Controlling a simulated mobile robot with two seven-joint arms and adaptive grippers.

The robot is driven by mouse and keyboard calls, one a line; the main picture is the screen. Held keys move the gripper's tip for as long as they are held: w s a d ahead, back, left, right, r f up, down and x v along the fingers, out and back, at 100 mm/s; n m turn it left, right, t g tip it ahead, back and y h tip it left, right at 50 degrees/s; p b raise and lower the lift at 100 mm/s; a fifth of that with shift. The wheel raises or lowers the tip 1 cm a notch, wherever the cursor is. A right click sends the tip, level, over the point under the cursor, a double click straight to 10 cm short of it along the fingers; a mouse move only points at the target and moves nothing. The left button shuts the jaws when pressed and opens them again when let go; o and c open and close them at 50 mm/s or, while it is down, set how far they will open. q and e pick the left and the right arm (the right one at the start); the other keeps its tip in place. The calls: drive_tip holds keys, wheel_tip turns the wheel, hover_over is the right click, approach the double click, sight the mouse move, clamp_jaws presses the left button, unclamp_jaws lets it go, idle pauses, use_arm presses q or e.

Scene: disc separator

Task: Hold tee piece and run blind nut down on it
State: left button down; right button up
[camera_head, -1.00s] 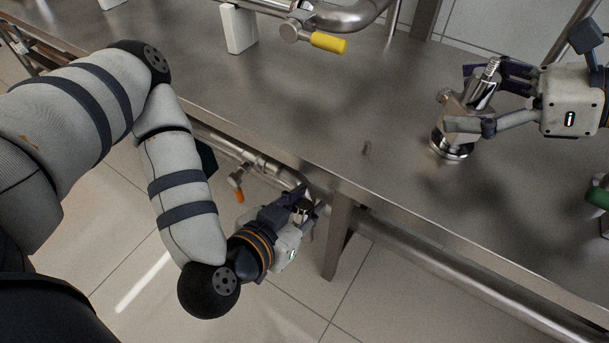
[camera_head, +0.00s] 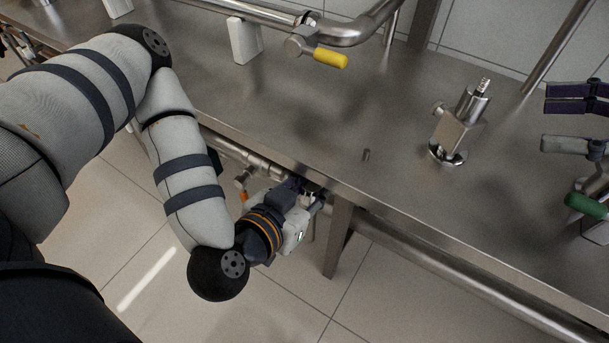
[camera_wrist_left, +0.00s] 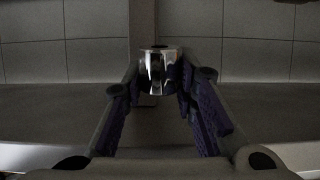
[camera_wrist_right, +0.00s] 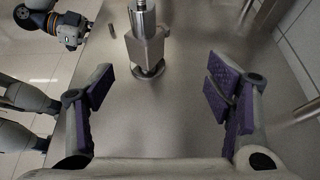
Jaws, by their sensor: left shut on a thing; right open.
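A bright metal fitting with a blocky body, a side knob and a threaded top, seemingly the tee piece (camera_head: 458,125), stands upright on the steel table, its round foot on the top. It also shows in the right wrist view (camera_wrist_right: 146,47). My right gripper (camera_head: 545,120) is open and empty, to the right of the fitting and apart from it. My left gripper (camera_head: 312,196) is at the table's front edge, low down. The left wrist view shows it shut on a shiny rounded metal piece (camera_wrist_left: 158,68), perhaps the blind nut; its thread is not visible.
A small metal peg (camera_head: 366,155) stands on the table (camera_head: 290,110) left of the fitting. A pipe with a yellow-handled valve (camera_head: 331,58) runs along the back. A green-handled part (camera_head: 585,206) is at the right edge. A pipe and table leg (camera_head: 338,235) are near my left gripper.

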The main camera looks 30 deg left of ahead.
use_arm(q)
drive_tip(key=shift+w+r, duration=0.2)
drive_tip(key=shift+r, duration=0.95)
use_arm(e)
drive_tip(key=b+x, duration=0.1)
drive_tip(key=x, duration=0.2)
drive_tip(key=b+x, duration=0.1)
drive_tip(key=x, duration=0.3)
drive_tip(key=b+x, duration=0.2)
drive_tip(key=x, duration=0.1)
drive_tip(key=shift+s+a+f, duration=0.1)
drive_tip(key=shift+a+f, duration=0.05)
drive_tip(key=shift+f, duration=0.25)
drive_tip(key=shift+a, duration=0.5)
use_arm(q)
wheel_tip(320, 180, down, 9)
drive_tip(key=s+g, duration=0.1)
drive_tip(key=s, duration=0.1)
drive_tip(key=shift+r, duration=0.15)
use_arm(e)
clamp_jaws()
drive_tip(key=c, duration=0.7)
unclamp_jaws()
drive_tip(key=shift+o, duration=0.2)
drive_tip(key=shift+f, duration=0.1)
